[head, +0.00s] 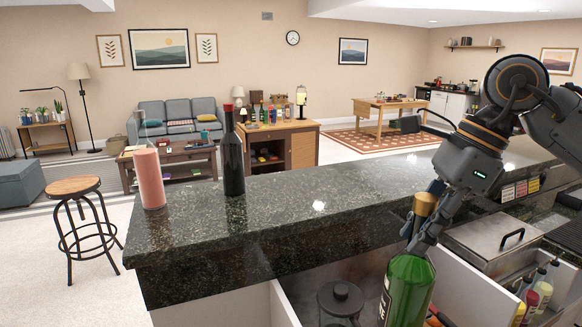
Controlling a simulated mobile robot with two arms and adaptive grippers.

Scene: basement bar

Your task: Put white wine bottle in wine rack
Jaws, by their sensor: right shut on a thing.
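My right gripper (424,218) comes in from the right and is shut on the neck of a green bottle (406,287) with a gold foil top. This looks like the white wine bottle. It is roughly upright, low behind the counter, and its base is cut off by the bottom edge of the view. Part of a label shows on its left side. I cannot make out a wine rack in this view. My left gripper is not in view.
A dark bottle with a red top (233,160) and a pink cylinder (148,178) stand on the granite counter (300,208). Right of them the counter top is mostly clear. A dark-lidded jar (340,298), a steel lid (490,240) and several squeeze bottles (541,292) sit below the counter.

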